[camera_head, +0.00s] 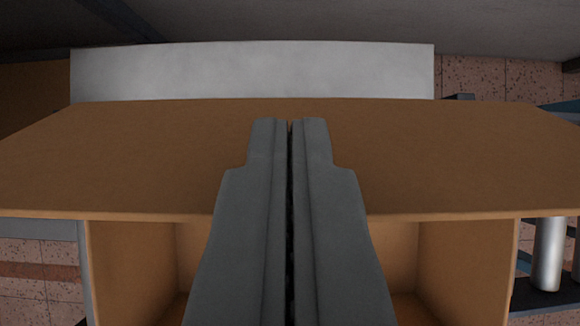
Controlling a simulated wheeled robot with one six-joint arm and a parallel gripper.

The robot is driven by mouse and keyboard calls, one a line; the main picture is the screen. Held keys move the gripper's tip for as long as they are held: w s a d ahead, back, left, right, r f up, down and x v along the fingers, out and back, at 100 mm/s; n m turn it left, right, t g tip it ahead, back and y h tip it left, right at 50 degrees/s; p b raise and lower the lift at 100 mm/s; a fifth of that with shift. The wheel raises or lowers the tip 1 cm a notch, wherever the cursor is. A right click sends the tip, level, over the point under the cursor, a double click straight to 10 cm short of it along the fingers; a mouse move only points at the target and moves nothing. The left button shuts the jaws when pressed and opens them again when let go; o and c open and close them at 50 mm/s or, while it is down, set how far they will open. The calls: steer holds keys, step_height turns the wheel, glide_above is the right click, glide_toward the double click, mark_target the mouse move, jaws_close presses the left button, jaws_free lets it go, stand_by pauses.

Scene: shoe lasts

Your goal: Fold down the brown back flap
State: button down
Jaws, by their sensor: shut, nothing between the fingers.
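A wide brown cardboard flap (150,160) stretches across the middle of the view, with its lower edge above the opening of a brown box (465,265). The flap hides the far part of the opening, and the inner side walls show below it. I cannot tell how far it is tilted. My gripper (289,125) is shut and empty, its two grey fingers pressed together. They cover the middle of the flap in the picture, with the tips near its upper edge. I cannot tell whether they touch it.
A pale grey-white panel (250,70) lies beyond the flap's upper edge. A metal cylinder (548,254) and dark blue framework stand right of the box. Speckled reddish floor tiles (485,80) show at the sides.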

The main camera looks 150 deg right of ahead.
steer(key=s+d+f, duration=0.5)
steer(key=s+f, duration=0.2)
steer(key=f, duration=0.3)
steer(key=shift+s+f, duration=0.4)
steer(key=shift+f, duration=0.2)
stand_by(0.3)
steer(key=shift+w+a+f, duration=0.15)
steer(key=shift+w+a, duration=0.1)
steer(key=shift+w, duration=0.2)
steer(key=v, duration=1.8)
steer(key=shift+r, duration=0.3)
